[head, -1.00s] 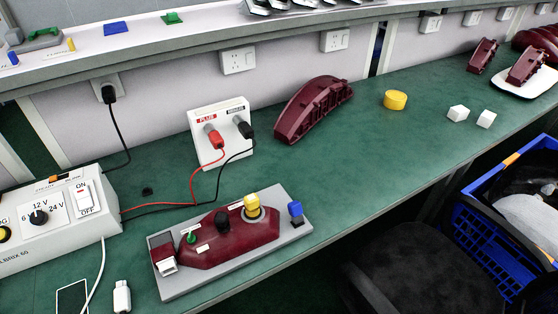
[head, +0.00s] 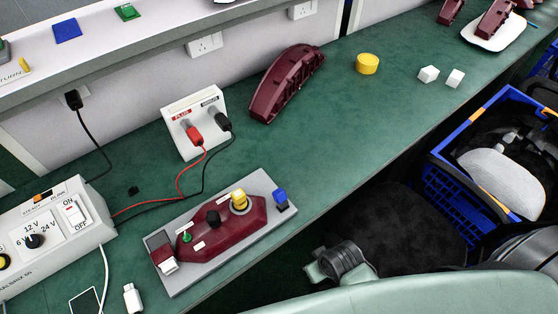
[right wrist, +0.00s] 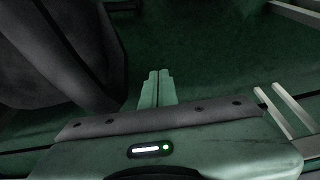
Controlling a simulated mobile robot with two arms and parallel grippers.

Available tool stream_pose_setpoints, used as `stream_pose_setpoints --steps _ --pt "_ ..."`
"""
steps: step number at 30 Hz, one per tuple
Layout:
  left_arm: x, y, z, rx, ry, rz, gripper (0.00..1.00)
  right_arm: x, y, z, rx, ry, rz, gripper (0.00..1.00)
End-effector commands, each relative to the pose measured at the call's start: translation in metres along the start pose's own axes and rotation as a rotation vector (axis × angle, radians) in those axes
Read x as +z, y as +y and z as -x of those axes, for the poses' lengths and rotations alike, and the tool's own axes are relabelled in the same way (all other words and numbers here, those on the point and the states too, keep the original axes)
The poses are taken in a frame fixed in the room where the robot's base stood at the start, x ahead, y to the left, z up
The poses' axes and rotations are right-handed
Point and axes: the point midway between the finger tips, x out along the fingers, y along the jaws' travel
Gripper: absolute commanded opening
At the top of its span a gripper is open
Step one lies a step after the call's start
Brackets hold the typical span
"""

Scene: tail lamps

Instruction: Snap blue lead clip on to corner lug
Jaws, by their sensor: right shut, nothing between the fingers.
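A blue clip-like piece (head: 281,196) stands on a small dark base at the right corner of the grey plate (head: 183,284). I cannot tell from here how firmly it is seated, and no lead shows on it. The dark red tail lamp (head: 215,228) lies on this plate with yellow (head: 239,198), black (head: 213,217) and green (head: 187,237) pieces on it. My right gripper (right wrist: 157,76) shows in the right wrist view with its fingers together and empty, away from the plate, over a dark green surface. My left gripper is not in view.
The power box (head: 52,240) is at the left. Red and black leads run to the white socket box (head: 180,143). A chair (head: 400,225) and blue crate (head: 445,185) are in front.

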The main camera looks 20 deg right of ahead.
Motion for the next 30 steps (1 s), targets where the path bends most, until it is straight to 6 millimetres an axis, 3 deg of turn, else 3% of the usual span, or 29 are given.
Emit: stream_pose_setpoints --steps 1,6,11,16,19,23,26,30 --pt "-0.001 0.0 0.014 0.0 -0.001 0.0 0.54 -0.018 -0.002 0.03 -0.006 0.019 0.017 0.0" --pt "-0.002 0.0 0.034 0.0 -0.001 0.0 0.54 -0.063 -0.018 0.1 -0.049 0.07 0.104 0.0" --pt "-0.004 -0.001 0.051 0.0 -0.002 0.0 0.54 -0.107 -0.046 0.161 -0.113 0.129 0.27 0.0" --pt "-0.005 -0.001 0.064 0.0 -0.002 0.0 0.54 -0.153 -0.092 0.211 -0.2 0.194 0.611 0.0" --pt "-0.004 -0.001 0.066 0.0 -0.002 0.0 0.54 -0.17 -0.114 0.223 -0.237 0.205 0.852 0.0" --pt "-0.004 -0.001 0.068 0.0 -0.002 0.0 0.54 -0.183 -0.126 0.225 -0.257 0.185 1.135 0.0" --pt "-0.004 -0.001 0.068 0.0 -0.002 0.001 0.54 -0.191 -0.121 0.221 -0.258 0.141 1.327 0.0" --pt "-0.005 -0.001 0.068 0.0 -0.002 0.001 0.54 -0.204 -0.098 0.214 -0.247 0.05 1.549 0.0"
